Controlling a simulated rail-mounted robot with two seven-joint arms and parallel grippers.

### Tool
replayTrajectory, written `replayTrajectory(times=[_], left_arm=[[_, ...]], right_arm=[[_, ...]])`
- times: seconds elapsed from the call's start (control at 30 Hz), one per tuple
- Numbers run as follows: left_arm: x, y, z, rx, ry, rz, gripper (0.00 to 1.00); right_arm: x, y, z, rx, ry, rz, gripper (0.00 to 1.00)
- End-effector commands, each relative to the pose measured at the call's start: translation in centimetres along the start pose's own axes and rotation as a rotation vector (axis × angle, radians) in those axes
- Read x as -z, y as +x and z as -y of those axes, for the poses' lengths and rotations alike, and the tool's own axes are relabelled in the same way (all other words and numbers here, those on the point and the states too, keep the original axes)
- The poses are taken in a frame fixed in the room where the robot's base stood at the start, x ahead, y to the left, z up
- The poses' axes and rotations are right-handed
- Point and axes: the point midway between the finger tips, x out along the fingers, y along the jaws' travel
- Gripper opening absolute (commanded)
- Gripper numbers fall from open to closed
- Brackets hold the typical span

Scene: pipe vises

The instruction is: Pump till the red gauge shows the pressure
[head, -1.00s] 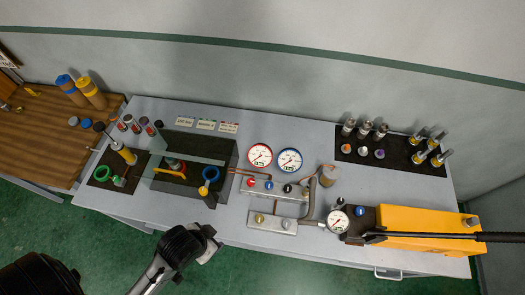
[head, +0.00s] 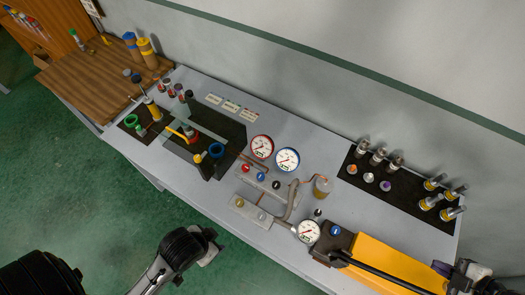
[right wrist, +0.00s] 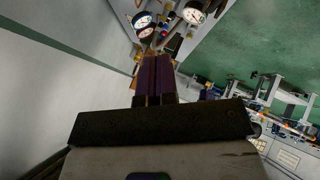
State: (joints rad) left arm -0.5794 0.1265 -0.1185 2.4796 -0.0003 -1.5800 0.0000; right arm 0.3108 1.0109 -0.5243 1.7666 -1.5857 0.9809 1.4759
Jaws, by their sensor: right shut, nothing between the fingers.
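The red gauge (head: 262,147) is a white dial with a red rim, on the bench beside a blue-rimmed gauge (head: 287,159). Its needle is too small to read surely. The pump (head: 375,262) is a yellow body at lower right with a black lever (head: 385,276) along it; the lever's far end is cut off by the frame edge. A small pump gauge (head: 308,231) stands at its left end. My right gripper (head: 441,268) is near the pump's right side, its purple fingers shut and empty; they also show in the right wrist view (right wrist: 153,78).
A grey valve block (head: 262,180) with coloured knobs and pipes lies before the gauges. A dark mat (head: 405,190) with several metal fittings lies behind the pump. A clear-walled box (head: 215,135) stands at left.

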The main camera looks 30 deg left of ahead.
Motion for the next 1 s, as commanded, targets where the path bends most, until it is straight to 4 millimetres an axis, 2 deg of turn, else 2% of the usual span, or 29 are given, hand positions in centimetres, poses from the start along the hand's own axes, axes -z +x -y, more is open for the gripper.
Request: replayTrajectory(times=[0.03, 0.1, 0.2, 0.3, 0.4, 0.5, 0.63, 1.0], left_arm=[[0.0, 0.0, 0.1, 0.002, 0.002, 0.000, 0.59], [0.0, 0.0, 0.1, 0.003, 0.003, 0.000, 0.59], [0.0, 0.0, 0.1, 0.002, 0.003, 0.000, 0.59], [0.0, -0.1, 0.0, 0.001, 0.001, -0.001, 0.59], [0.1, -0.1, -0.1, -0.002, -0.002, -0.001, 0.59], [0.1, 0.0, -0.2, -0.006, -0.006, -0.002, 0.59], [0.0, 0.1, -0.4, -0.010, -0.011, -0.003, 0.59], [-0.5, 1.7, -0.4, -0.009, -0.008, -0.002, 0.59]], right_arm=[[-2.7, -2.1, 0.6, 0.092, 0.026, 0.100, 0.00], [-5.6, -4.6, 1.6, 0.203, 0.076, 0.221, 0.00], [-8.6, -8.1, 2.8, 0.315, 0.149, 0.363, 0.00], [-10.5, -10.8, 3.6, 0.387, 0.211, 0.469, 0.00], [-11.6, -12.7, 4.1, 0.429, 0.255, 0.539, 0.00], [-12.2, -13.7, 4.4, 0.451, 0.280, 0.577, 0.00], [-12.5, -13.9, 4.7, 0.461, 0.291, 0.594, 0.00], [-13.6, -12.0, 5.9, 0.461, 0.290, 0.591, 0.00]])
